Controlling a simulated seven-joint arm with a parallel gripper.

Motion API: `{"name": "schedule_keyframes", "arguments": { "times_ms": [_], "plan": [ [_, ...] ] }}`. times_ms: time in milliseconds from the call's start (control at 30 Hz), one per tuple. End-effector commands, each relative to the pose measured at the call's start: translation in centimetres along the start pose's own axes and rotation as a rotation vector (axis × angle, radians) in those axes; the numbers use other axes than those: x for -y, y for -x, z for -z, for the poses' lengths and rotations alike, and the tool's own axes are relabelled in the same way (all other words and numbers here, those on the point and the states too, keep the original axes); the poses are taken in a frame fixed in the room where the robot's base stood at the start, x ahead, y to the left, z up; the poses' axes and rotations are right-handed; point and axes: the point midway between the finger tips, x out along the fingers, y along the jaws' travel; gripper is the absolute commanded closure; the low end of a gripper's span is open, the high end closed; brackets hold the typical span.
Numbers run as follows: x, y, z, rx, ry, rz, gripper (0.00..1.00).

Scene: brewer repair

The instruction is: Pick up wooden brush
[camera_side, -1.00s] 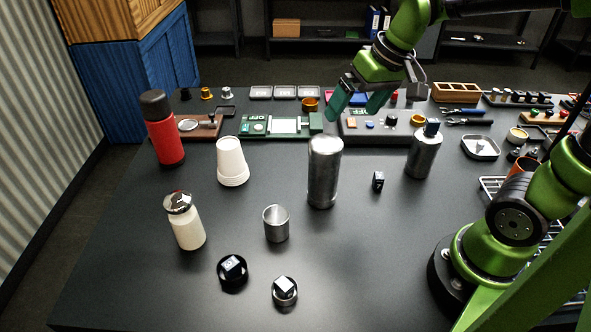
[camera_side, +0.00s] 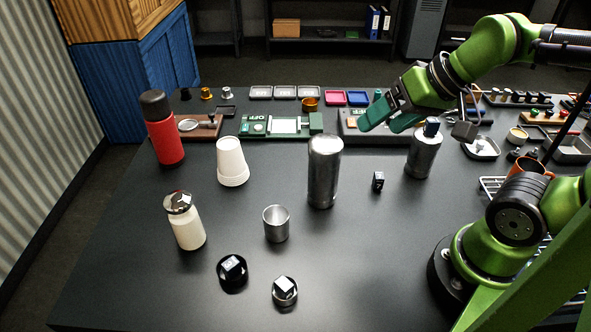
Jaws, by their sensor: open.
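I cannot make out a wooden brush for certain in the side view. My gripper (camera_side: 378,127) is open and empty, with its two teal fingers pointing down to the left. It hangs in front of the grey tray of small parts (camera_side: 350,128), near the back middle of the table. My arm and gripper hide part of the table's back right, where tools lie.
A red flask (camera_side: 164,130), white cup (camera_side: 232,162), cream jar (camera_side: 187,222) and metal cup (camera_side: 276,224) stand left.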

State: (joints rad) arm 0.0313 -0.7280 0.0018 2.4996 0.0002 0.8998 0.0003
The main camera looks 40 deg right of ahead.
Motion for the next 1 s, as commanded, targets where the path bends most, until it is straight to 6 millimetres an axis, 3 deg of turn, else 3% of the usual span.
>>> {"name": "schedule_keyframes", "arguments": {
  "times_ms": [233, 500, 633, 800, 1000],
  "plan": [
    [-4.1, -4.5, 4.1, 0.107, -0.126, -0.134, 0.24],
    [-9.0, -10.4, 9.9, 0.190, -0.065, -0.129, 0.24],
    [-9.1, -11.8, 12.2, 0.179, 0.049, -0.087, 0.24],
    [-8.8, -12.3, 12.6, 0.165, 0.133, -0.076, 0.24],
    [-9.1, -16.2, 11.8, 0.171, 0.132, -0.075, 0.24]
  ]
}}
